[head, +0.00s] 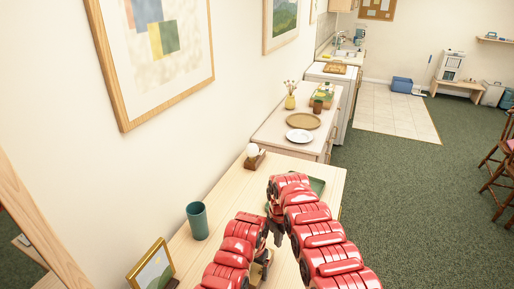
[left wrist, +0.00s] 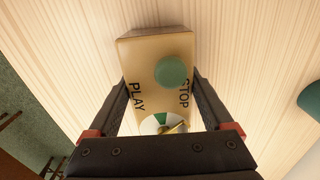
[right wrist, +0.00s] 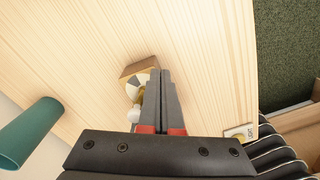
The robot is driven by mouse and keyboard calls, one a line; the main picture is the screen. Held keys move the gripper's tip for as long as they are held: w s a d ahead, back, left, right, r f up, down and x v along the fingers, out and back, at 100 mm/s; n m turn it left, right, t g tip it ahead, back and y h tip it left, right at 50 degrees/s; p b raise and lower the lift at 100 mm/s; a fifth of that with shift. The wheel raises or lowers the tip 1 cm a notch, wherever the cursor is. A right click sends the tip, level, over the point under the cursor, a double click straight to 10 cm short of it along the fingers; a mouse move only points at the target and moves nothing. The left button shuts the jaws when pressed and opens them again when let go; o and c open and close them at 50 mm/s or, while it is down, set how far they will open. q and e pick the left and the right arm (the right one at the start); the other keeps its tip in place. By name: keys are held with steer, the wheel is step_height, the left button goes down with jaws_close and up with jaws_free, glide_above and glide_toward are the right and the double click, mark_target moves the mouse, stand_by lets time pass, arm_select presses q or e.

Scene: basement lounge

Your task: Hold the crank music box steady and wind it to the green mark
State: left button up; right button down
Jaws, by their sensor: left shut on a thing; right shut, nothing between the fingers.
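The crank music box (left wrist: 150,52) is a pale wooden block with a green round knob, the words PLAY and STOP, and a dial (left wrist: 160,122) with a green sector and a brass-coloured piece over it. My left gripper (left wrist: 161,80) is shut on the music box, one finger along each side. In the right wrist view the music box (right wrist: 137,69) shows its dial and a pale round knob (right wrist: 134,113), partly behind the fingers. My right gripper (right wrist: 164,72) is shut and empty right beside it; contact cannot be told. In the head view my arms hide most of the box.
The box is on a light wooden tabletop (head: 222,195). A dark teal cup (head: 197,221), a gold picture frame (head: 152,266), a small wooden stand with a white ball (head: 254,155) and a green tray (head: 317,186) are on it. A light switch-like plate (right wrist: 240,133) is near the table edge.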

steer(key=shift+s+a, duration=0.1)
steer(key=shift+a, duration=0.55)
stand_by(0.9)
steer(key=shift+d, duration=0.15)
step_height(320, 180, up, 6)
steer(key=shift+d, duration=0.25)
stand_by(0.4)
step_height(320, 180, down, 6)
steer(key=shift+d, duration=0.2)
stand_by(0.7)
